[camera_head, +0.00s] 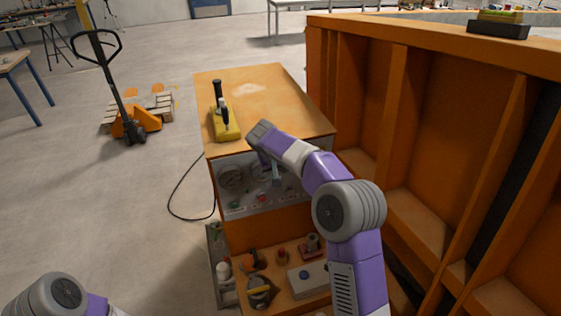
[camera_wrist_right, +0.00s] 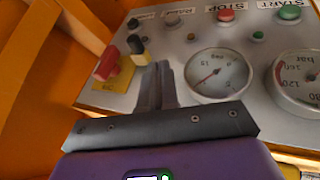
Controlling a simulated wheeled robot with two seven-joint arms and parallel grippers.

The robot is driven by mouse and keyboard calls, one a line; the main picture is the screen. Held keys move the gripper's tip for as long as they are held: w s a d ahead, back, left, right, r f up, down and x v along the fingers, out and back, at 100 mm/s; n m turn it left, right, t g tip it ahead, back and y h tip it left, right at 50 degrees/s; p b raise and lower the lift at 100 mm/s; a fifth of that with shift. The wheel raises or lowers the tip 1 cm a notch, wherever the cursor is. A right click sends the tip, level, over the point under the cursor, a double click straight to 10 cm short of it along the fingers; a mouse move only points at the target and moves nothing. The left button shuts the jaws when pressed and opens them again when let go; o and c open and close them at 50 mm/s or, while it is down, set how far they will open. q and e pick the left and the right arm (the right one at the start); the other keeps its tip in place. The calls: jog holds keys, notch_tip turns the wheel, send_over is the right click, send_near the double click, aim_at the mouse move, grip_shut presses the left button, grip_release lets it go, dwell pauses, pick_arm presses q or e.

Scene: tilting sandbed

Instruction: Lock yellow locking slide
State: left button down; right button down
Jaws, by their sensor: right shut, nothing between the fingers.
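In the right wrist view, a small yellow piece (camera_wrist_right: 141,57) with a black top sits on the grey control panel (camera_wrist_right: 182,52); it looks like the yellow locking slide. A red handle (camera_wrist_right: 106,64) is just left of it, above a yellow label (camera_wrist_right: 108,85). My right gripper (camera_wrist_right: 159,68) is shut and empty, its fingertips just right of and below the yellow piece. I cannot tell whether they touch it. In the head view my right gripper (camera_head: 276,174) is in front of the panel, and my arm hides part of it. My left gripper is out of view.
The panel carries gauges (camera_wrist_right: 218,74), a red stop button (camera_wrist_right: 226,15) and a green start button (camera_wrist_right: 290,13). A yellow-and-black tool (camera_head: 224,122) stands on the cabinet top. A shelf below holds several small parts. A tall orange wooden wall (camera_head: 428,110) rises at right.

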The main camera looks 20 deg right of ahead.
jog(key=d+f, duration=0.4)
jog(key=shift+w+d+f+p, duration=0.3)
jog(key=shift+w+d+p, duration=0.05)
jog(key=shift+w+p, duration=0.05)
jog(key=shift+s+d, duration=0.1)
jog(key=shift+d, duration=1.75)
